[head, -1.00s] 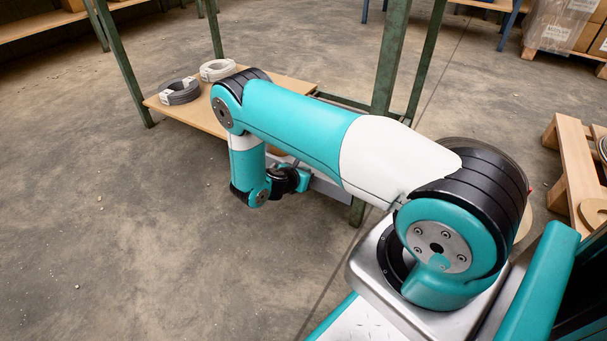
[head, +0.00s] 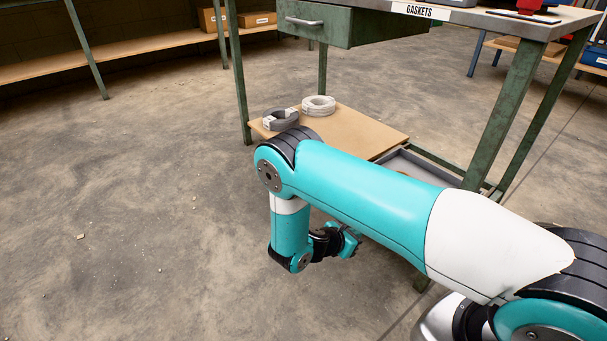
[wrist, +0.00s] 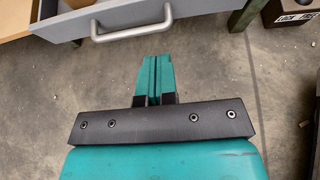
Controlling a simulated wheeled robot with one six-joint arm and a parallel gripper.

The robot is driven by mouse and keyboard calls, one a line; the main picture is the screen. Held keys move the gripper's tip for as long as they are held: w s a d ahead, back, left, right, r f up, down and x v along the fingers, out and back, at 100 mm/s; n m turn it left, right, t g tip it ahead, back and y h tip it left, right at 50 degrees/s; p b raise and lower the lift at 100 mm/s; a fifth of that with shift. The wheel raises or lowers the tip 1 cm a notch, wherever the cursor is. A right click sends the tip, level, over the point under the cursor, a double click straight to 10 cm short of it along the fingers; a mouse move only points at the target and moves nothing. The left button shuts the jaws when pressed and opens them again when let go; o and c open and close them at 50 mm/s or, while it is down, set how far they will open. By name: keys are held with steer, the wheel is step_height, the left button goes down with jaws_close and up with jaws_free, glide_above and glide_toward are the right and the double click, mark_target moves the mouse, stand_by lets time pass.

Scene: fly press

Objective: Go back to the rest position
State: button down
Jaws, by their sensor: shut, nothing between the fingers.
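My gripper (wrist: 154,80) points ahead in the wrist view, its two teal fingers together with nothing between them. In front of it is a grey drawer (wrist: 70,25) with a metal handle (wrist: 131,23); the fingertips appear apart from the handle. In the head view my gripper (head: 352,243) is small and partly hidden beside the bent wrist, below the raised upper link of my arm. The arm is stretched out to the left, folded down at its far end.
A green workbench (head: 370,25) marked GASKETS stands behind the arm. A grey tray or drawer (head: 420,168) is by the shelf. Open concrete floor lies left.

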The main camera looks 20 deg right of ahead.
steer(key=s+a+r+m+g+y+p, duration=0.1)
steer(key=a+r+m+y+p, duration=0.35)
steer(key=r, duration=0.85)
steer(key=s+a+r+m+g+y+p, duration=0.1)
steer(key=a+r+m+y, duration=0.45)
steer(key=r, duration=0.85)
steer(key=s+a+r+m+y+p, duration=0.1)
steer(key=s+a+r+y, duration=0.1)
steer(key=s+a+r, duration=0.4)
steer(key=s+a+r+m+g+y+p, duration=0.1)
steer(key=s+r+m+y+p, duration=0.1)
steer(key=s+r, duration=0.6)
steer(key=s+a+r+m+y+p, duration=0.1)
steer(key=s+a+r+y, duration=0.1)
steer(key=s+a+r, duration=0.5)
step_height(320, 180, up, 40)
steer(key=d+p, duration=0.2)
steer(key=p, duration=3.6)
steer(key=shift+w+d, duration=0.15)
steer(key=shift+d, duration=0.2)
